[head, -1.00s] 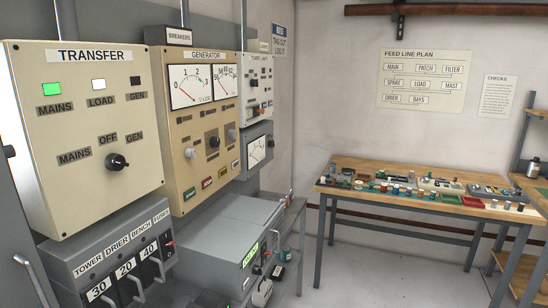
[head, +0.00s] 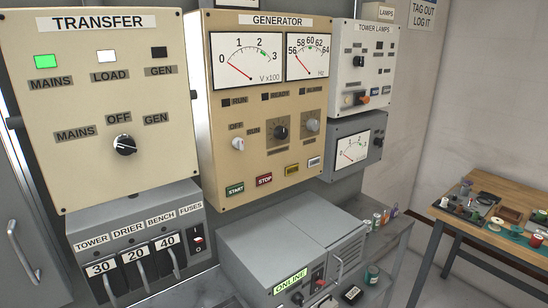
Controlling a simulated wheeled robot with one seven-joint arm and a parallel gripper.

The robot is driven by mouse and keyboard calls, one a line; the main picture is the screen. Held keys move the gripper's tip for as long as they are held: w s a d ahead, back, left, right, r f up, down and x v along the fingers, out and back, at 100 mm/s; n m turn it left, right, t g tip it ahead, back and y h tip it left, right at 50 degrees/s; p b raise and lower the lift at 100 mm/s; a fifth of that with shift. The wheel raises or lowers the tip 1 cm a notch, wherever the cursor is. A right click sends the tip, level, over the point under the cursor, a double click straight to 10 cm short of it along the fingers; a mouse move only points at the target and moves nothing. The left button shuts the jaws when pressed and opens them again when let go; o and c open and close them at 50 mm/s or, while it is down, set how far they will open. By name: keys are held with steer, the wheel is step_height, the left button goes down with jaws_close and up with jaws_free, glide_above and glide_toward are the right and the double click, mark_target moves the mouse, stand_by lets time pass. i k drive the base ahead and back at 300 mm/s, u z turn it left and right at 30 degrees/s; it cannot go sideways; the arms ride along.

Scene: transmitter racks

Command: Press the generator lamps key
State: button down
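The cream GENERATOR panel (head: 262,120) hangs in the middle of the head view, with two dial meters at its top. The lettering on the yellow and pale keys is too small to read, so I cannot tell which one is lamps. Above them are a pale knob (head: 238,144), a black knob (head: 281,132) and a grey knob (head: 312,125). My gripper is not in view.
The TRANSFER panel (head: 100,180) is at left, above a grey fuse box (head: 130,215). The TOWER LAMPS panel (head: 378,40) is at right. A grey cabinet marked ONLINE (head: 275,235) juts out below the generator panel. A wooden workbench (head: 470,215) stands at far right.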

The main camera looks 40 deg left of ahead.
mark_target(314, 162)
steer(key=u, duration=0.95)
steer(key=i, duration=0.8)
steer(key=u, duration=0.8)
